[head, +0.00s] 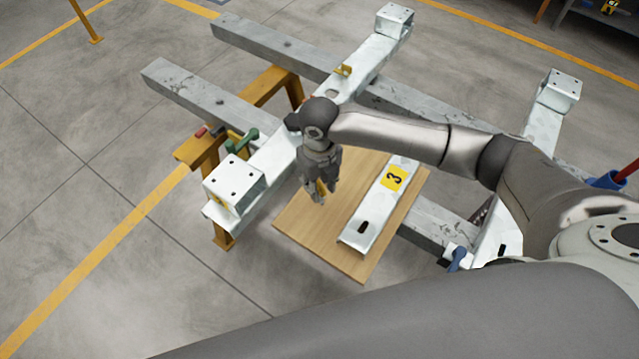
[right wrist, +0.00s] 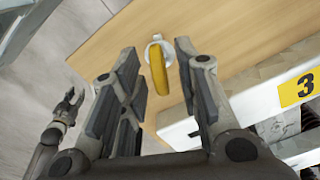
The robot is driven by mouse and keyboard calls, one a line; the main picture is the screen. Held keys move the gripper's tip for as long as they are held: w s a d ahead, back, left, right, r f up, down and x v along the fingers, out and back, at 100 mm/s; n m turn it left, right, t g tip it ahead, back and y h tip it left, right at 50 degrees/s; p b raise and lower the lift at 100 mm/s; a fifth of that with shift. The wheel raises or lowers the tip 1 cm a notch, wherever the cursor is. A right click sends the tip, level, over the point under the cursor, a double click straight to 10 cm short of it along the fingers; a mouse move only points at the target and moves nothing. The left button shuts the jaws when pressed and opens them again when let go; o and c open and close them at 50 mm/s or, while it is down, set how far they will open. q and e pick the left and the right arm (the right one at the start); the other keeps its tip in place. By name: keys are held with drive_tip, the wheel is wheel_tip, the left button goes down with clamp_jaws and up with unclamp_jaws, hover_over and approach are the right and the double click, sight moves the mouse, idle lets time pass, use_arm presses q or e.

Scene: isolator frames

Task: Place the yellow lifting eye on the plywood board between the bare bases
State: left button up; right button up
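The yellow lifting eye (right wrist: 158,68) is between the fingers of my right gripper (right wrist: 157,58) in the right wrist view, with a gap on each side. Its grey lower part is over the plywood board (right wrist: 105,45); I cannot tell whether it touches. In the head view my right gripper (head: 320,190) points down above the left part of the board (head: 295,222). My left gripper (right wrist: 68,105) shows at the left of the right wrist view, fingers apart and empty. Bare steel bases with holes stand at near left (head: 235,185), far end (head: 394,20) and right (head: 560,88).
A galvanised channel with a yellow number 3 label (head: 392,178) lies on the board's right part. Long grey beams (head: 195,100) cross beneath the frame rails, on a yellow stand (head: 200,150). A green-handled clamp (head: 240,140) is close left. Another yellow eye (head: 343,70) is on the rail.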

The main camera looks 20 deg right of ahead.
wheel_tip(320, 180, up, 11)
drive_tip(key=b, duration=0.1)
drive_tip(key=shift+r, duration=0.2)
drive_tip(key=shift+s+f, duration=0.1)
idle(0.4)
